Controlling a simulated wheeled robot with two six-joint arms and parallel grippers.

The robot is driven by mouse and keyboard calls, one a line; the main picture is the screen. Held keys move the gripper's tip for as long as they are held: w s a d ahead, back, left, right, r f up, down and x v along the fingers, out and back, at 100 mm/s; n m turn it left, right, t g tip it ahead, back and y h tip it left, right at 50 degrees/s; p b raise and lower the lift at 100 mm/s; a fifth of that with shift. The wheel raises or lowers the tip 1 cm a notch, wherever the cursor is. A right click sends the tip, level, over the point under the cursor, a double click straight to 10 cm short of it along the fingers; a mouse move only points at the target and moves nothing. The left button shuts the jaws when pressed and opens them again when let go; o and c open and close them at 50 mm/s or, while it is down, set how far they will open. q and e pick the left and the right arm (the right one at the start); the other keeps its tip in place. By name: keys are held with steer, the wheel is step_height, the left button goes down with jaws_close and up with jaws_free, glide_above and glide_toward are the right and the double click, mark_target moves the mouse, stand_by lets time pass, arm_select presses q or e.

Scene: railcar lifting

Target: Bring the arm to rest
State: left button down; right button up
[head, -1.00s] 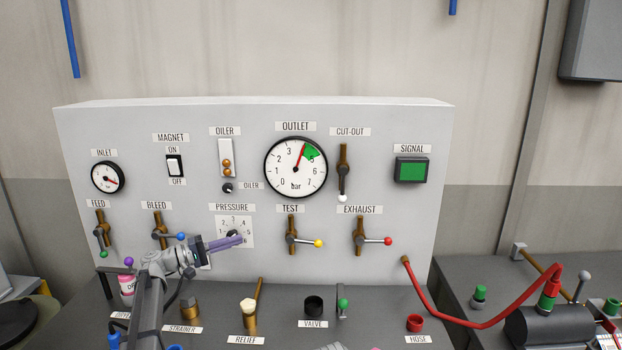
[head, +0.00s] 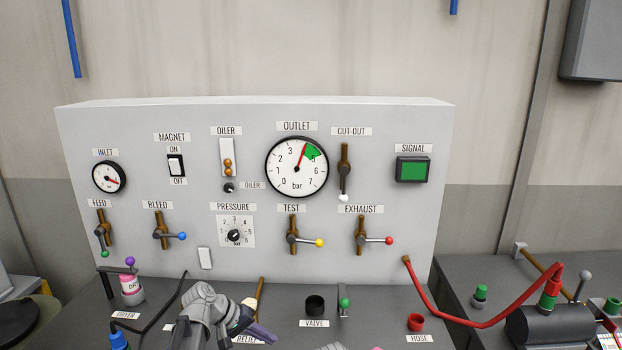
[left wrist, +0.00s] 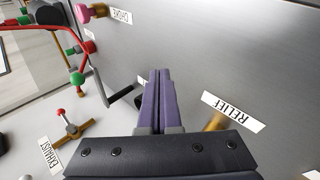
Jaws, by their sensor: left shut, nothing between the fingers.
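My left gripper (head: 262,334) is low at the front of the bench in the head view, over the area of the relief label. Its purple fingers are shut with nothing between them. In the left wrist view the closed fingers (left wrist: 156,98) point across the bench top, with the relief label (left wrist: 234,111) to their right. The grey control panel (head: 385,270) stands upright behind it, apart from the gripper. My right gripper is not seen in either view.
The panel carries a pressure knob (head: 233,236), an outlet gauge (head: 297,167), a green signal lamp (head: 412,169) and several lever valves. The valve socket (head: 315,305), green-knobbed lever (head: 344,303) and red hose socket (head: 415,322) are to the gripper's right. A red hose (head: 470,325) arches at the right.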

arm_select(q)
steer(key=s+f+y, duration=0.1)
steer(key=s, duration=0.1)
steer(key=s+f+y, duration=0.1)
steer(key=s, duration=0.2)
steer(key=s+a+f+m+g+y, duration=0.1)
steer(key=s+f, duration=0.1)
steer(key=s, duration=0.1)
steer(key=shift+s+y, duration=0.2)
steer(key=shift+y, duration=0.1)
steer(key=s+a+f+m+y, duration=0.1)
steer(key=s+a+f+y, duration=0.1)
steer(key=s+a+y, duration=0.35)
steer(key=s+d+f+m+g+b, duration=0.1)
steer(key=s+d+f+m+b, duration=0.3)
steer(key=d, duration=0.8)
step_height(320, 180, down, 2)
steer(key=s+b, duration=0.2)
steer(key=shift+s+g+b, duration=0.3)
steer(key=shift+s, duration=0.1)
steer(key=shift+d+f, duration=0.1)
steer(key=shift+d, duration=0.05)
